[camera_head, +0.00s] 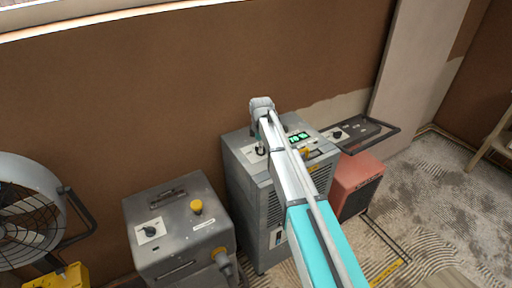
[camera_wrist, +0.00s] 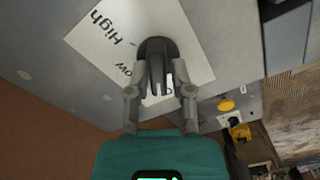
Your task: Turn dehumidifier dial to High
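The dehumidifier (camera_head: 250,200) is a grey cabinet with a green-lit display (camera_head: 298,136) on top. Its dark dial (camera_wrist: 157,47) sits on a white label (camera_wrist: 195,40) in the wrist view. "High" and "Low" are readable on the label; a third marking is mostly hidden behind the fingers. The dial's ridge points down in the picture, toward that hidden marking. My gripper (camera_wrist: 162,80) has one finger on each side of the ridge, apart, with a narrow gap seeming to show. In the head view my gripper (camera_head: 261,146) is over the panel's left part, partly hiding the dial.
A grey machine (camera_head: 165,258) with its own knob and a yellow button stands to the left, with a fan (camera_head: 28,215) beyond it. The brown wall is behind.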

